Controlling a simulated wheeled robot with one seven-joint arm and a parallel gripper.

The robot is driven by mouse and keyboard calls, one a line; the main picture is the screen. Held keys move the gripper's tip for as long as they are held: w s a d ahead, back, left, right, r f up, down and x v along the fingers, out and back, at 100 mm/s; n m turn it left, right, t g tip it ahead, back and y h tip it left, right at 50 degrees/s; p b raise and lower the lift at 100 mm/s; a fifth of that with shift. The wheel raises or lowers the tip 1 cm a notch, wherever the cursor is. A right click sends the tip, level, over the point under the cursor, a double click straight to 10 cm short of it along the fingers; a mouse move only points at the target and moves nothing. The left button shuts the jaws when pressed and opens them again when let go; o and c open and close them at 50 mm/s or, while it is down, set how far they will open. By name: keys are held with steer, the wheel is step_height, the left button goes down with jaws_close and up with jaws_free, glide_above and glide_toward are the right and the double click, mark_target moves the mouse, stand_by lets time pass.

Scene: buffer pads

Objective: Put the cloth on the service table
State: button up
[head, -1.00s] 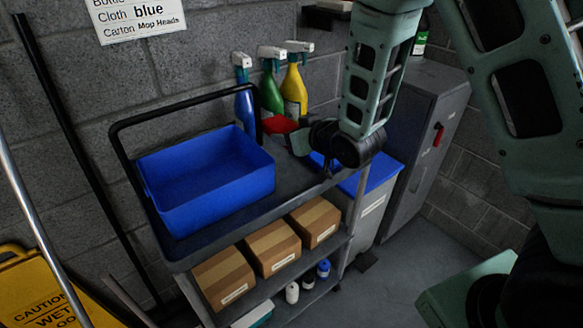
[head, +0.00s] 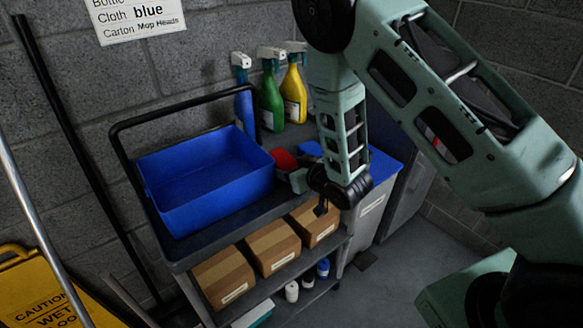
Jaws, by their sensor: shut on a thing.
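My gripper (head: 298,177) is low over the right end of the dark cart top (head: 215,222). It is shut on a small red piece (head: 284,160) that looks like the cloth. The red piece is just right of the blue tray (head: 205,180). I cannot tell whether it touches the cart top or the tray. My gripper's wrist hides part of the cart's right edge. The blue tray looks empty. No separate table that I can name as the service table is in view.
Blue, green (head: 271,100) and yellow (head: 294,92) spray bottles stand behind the tray. Cardboard boxes (head: 272,248) fill the shelf below. A blue-lidded bin (head: 372,205) stands right of the cart. A yellow wet-floor sign (head: 35,295) is at lower left.

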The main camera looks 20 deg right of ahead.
steer(key=shift+f, duration=0.15)
steer(key=o, duration=1)
steer(key=shift+c, duration=0.2)
